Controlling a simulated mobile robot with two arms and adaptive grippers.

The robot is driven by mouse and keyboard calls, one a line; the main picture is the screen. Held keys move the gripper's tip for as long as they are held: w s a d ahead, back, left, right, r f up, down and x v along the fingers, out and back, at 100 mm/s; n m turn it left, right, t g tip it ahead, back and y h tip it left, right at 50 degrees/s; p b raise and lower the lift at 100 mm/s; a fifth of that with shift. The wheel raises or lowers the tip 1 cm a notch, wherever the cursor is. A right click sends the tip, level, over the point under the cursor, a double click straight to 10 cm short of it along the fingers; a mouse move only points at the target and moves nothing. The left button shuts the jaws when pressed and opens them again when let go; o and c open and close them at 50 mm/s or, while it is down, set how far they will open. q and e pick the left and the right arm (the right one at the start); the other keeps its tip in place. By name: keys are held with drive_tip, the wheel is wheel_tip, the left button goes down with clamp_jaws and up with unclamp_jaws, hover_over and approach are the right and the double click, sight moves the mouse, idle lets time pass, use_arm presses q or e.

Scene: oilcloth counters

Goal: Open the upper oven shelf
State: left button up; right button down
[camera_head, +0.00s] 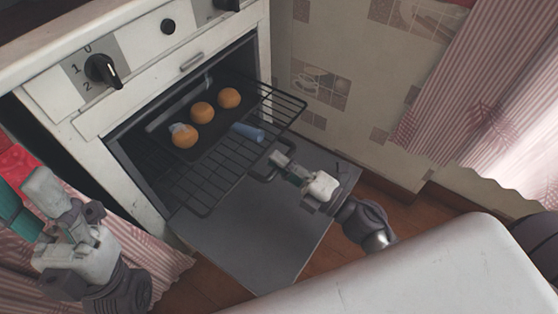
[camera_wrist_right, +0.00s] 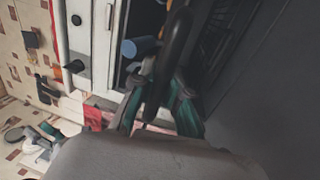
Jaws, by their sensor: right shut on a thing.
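The white oven (camera_head: 190,62) has its door (camera_head: 262,225) folded down. A black wire shelf (camera_head: 205,198) reaches out of the oven cavity over the door. A dark tray with three round orange items (camera_head: 203,112) and a blue cylinder (camera_head: 247,132) are at the shelf; the cylinder also shows in the wrist view (camera_wrist_right: 138,47). My right gripper (camera_head: 283,165) is at the shelf's front right, above the door. It is shut on a dark loop handle (camera_wrist_right: 176,45); where this attaches is unclear. My left gripper (camera_head: 38,205) is at the lower left, away from the oven; its jaw gap is unclear.
Black knobs (camera_head: 103,70) sit on the oven front above the cavity. A pale counter (camera_head: 440,270) fills the lower right near my right arm. A tiled wall (camera_head: 330,85) and a pink striped curtain (camera_head: 475,85) are to the right.

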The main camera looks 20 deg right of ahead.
drive_tip(key=c, duration=1.1)
unclamp_jaws()
drive_tip(key=shift+c, duration=0.2)
drive_tip(key=v, duration=1.2)
